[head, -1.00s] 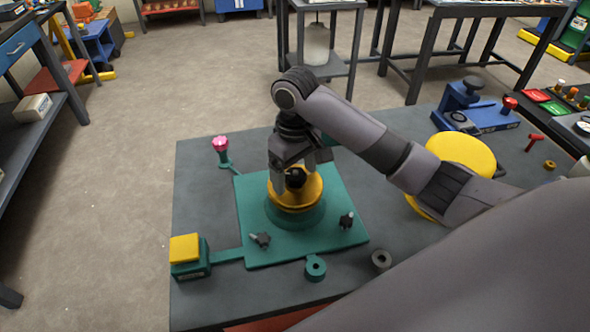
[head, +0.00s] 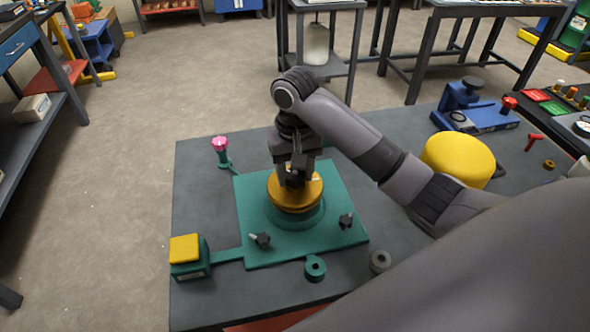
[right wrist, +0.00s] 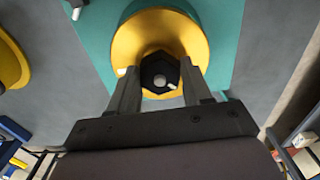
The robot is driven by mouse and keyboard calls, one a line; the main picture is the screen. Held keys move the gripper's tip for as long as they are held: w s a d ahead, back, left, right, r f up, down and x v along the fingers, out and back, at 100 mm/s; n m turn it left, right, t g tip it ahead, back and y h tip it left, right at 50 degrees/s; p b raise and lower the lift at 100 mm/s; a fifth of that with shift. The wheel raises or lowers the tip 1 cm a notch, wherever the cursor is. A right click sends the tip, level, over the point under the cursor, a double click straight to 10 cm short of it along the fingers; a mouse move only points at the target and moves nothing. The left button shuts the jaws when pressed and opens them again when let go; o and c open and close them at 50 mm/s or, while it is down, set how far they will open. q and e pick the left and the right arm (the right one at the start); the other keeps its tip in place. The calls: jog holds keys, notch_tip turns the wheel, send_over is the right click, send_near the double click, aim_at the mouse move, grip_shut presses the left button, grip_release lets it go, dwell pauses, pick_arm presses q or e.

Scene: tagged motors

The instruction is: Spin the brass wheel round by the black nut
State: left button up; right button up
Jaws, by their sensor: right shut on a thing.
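The brass wheel (head: 309,195) lies flat on a round green base in the middle of a green plate (head: 262,190). It also shows in the right wrist view (right wrist: 190,35), with a small pale mark near its left edge. The black nut (right wrist: 160,70) sits at the wheel's centre. My right gripper (head: 294,180) comes down from above and is shut on the nut, one finger on each side in the right wrist view. In the head view the fingers hide much of the nut. My left gripper is not in view.
Two small black clamps (head: 260,240) (head: 346,221) sit on the plate near the wheel. A pink knob (head: 220,144) stands behind left; a yellow-topped box (head: 185,249) stands front left. A yellow drum (head: 457,158) and a blue device (head: 477,113) stand to the right.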

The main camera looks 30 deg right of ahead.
jog(key=m, duration=0.9)
jog(key=o, duration=1.1)
